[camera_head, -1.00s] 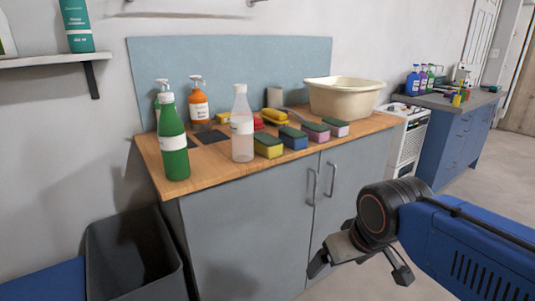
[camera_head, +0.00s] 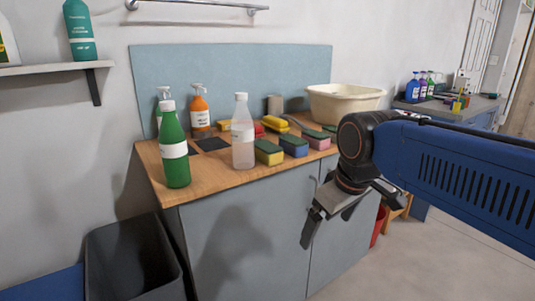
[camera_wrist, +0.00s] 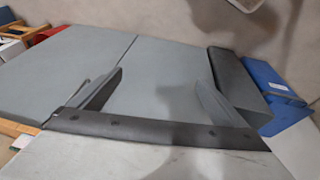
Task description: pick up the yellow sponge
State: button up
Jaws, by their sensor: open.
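The yellow sponge (camera_head: 268,153), with a dark green top, lies on the wooden counter (camera_head: 217,167) near its front edge. It is the leftmost of a row of sponges, just right of a clear bottle (camera_head: 242,133). My gripper (camera_head: 354,217) is open and empty, in front of the cabinet doors, lower than the sponge and to its right. In the wrist view my gripper (camera_wrist: 160,92) shows both fingers spread before the grey cabinet doors; no sponge is in that view.
A blue sponge (camera_head: 293,146) and a pink sponge (camera_head: 316,140) continue the row. A green bottle (camera_head: 174,148) stands at the front left. An orange bottle (camera_head: 199,108) and a cream basin (camera_head: 345,103) stand behind. A dark bin (camera_head: 131,262) is on the floor.

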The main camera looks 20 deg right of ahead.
jog(key=w+a+r+n+g, duration=0.25)
jog(key=w+r+n, duration=0.65)
jog(key=w+r, duration=0.45)
jog(key=w+a+r+n+g, duration=0.2)
jog(key=w+a+r+n, duration=0.2)
jog(key=w+r+n, duration=0.75)
jog(key=m, duration=0.3)
send_over(267, 145)
jog(key=shift+t, duration=0.25)
jog(key=f, duration=1)
jog(key=shift+s+a+f, duration=0.15)
jog(key=shift+s+f, duration=0.2)
jog(key=shift+w+f, duration=0.15)
jog(key=shift+f, duration=2.65)
jog(key=c, duration=1.2)
notch_tip(267, 145, up, 10)
jog(key=shift+r, duration=0.1)
